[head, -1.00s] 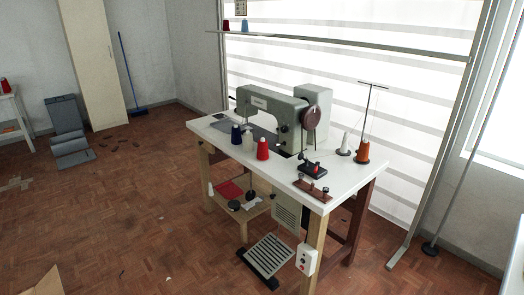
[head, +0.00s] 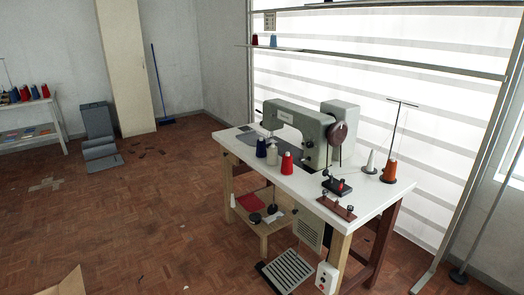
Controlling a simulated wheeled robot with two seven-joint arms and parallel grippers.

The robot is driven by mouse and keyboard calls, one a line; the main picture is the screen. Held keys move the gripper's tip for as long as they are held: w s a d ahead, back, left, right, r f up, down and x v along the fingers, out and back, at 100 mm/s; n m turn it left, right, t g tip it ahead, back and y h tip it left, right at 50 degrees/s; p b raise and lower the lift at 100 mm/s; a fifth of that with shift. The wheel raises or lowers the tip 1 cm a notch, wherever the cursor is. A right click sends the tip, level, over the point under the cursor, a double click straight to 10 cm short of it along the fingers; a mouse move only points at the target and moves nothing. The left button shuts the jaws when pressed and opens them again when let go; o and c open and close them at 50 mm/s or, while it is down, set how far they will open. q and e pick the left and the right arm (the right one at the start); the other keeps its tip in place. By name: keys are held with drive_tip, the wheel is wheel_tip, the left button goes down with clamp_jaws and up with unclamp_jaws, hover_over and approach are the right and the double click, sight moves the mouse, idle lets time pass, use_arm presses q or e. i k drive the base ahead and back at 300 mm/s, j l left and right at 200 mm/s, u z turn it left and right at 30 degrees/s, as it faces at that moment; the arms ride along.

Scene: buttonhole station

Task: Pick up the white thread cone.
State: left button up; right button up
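A pale, off-white thread cone (head: 272,153) stands upright on the white sewing table (head: 352,196), between a dark blue cone (head: 261,148) and a red cone (head: 287,163). A second white cone (head: 370,162) stands upright on the thread stand at the table's right end, beside an orange cone (head: 389,171). I cannot tell from the picture which of the two pale cones the task means. Neither of my grippers shows in the head view.
A grey-green sewing machine (head: 300,130) stands behind the cones. A tall thread stand (head: 396,130) rises at the right. A foot pedal (head: 287,274) lies on the floor under the table. A side table (head: 30,104) with several cones is at far left. Open floor lies left of the sewing table.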

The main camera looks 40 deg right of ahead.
sight(370, 167)
drive_tip(key=z, duration=1.9)
drive_tip(key=i+l+u, duration=0.1)
drive_tip(key=u, duration=0.35)
drive_tip(key=i+l+u, duration=0.25)
drive_tip(key=u, duration=0.2)
